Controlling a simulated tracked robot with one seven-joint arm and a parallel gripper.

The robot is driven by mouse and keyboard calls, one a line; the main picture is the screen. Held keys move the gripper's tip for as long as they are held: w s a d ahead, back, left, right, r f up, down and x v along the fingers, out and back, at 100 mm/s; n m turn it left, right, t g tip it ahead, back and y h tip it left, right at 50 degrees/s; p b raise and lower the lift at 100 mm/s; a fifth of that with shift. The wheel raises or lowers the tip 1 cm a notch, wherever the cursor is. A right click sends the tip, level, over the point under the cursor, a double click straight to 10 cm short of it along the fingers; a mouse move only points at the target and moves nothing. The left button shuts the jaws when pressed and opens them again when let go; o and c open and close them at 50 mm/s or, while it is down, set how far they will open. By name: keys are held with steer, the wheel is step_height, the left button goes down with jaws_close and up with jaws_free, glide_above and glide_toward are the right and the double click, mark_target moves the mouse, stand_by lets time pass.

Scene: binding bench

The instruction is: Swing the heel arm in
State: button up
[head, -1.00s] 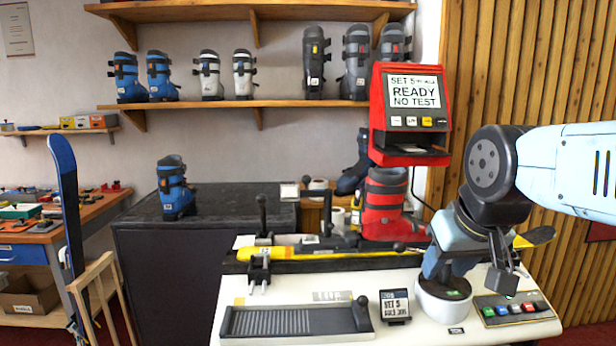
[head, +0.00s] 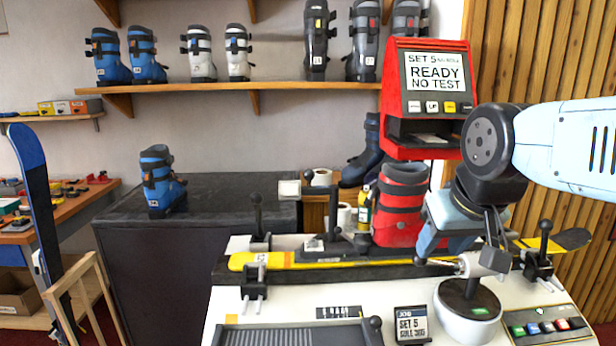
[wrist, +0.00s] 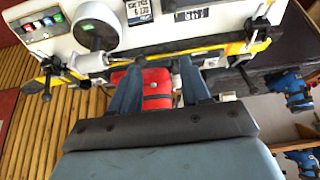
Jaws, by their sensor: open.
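What I take to be the heel arm is a grey cylinder (head: 483,262) with a thin rod and a black knob at its left end, beside the red boot (head: 402,205) on the bench. It also shows in the wrist view as a pale cylinder (wrist: 92,61) with its knob near my left finger. My gripper (head: 432,245) is over the bench just right of the boot. In the wrist view my gripper (wrist: 160,75) is open, its two blue fingers apart with the red boot beyond the gap. I cannot tell whether a finger touches the knob.
A yellow ski (head: 300,261) lies along the bench between a left clamp (head: 256,280) and a right clamp (head: 540,262). A white round pedestal (head: 467,315), a button panel (head: 548,325) and a small display (head: 411,324) stand in front. A red tester (head: 400,100) stands behind.

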steer(key=shift+o, duration=0.8)
steer(key=shift+w+r, duration=0.2)
steer(key=shift+r, duration=0.05)
steer(key=shift+o, duration=0.5)
steer(key=w+a+r+m, duration=0.1)
steer(key=w+r+m, duration=0.2)
steer(key=w+r, duration=0.4)
steer(key=w, duration=0.3)
steer(key=shift+w+a+m+g+y, duration=0.2)
steer(key=shift+w+m+g+y, duration=0.1)
steer(key=shift+m+g+y, duration=0.1)
steer(key=w+a+r+m+g, duration=0.1)
steer(key=w+a+r+m, duration=0.1)
steer(key=w, duration=0.5)
steer(key=w+a+r+m, duration=0.1)
steer(key=w+r+m, duration=0.15)
steer(key=w, duration=0.45)
steer(key=m+g, duration=0.2)
steer(key=m, duration=0.6)
glide_above(311, 175)
step_height(311, 175, down, 5)
steer(key=shift+n, duration=0.25)
steer(key=f, duration=0.4)
steer(key=w+f, duration=0.1)
steer(key=f, duration=0.3)
steer(key=w+f, duration=0.1)
steer(key=f, duration=0.4)
steer(key=shift+a, duration=0.1)
steer(key=shift+c, duration=0.3)
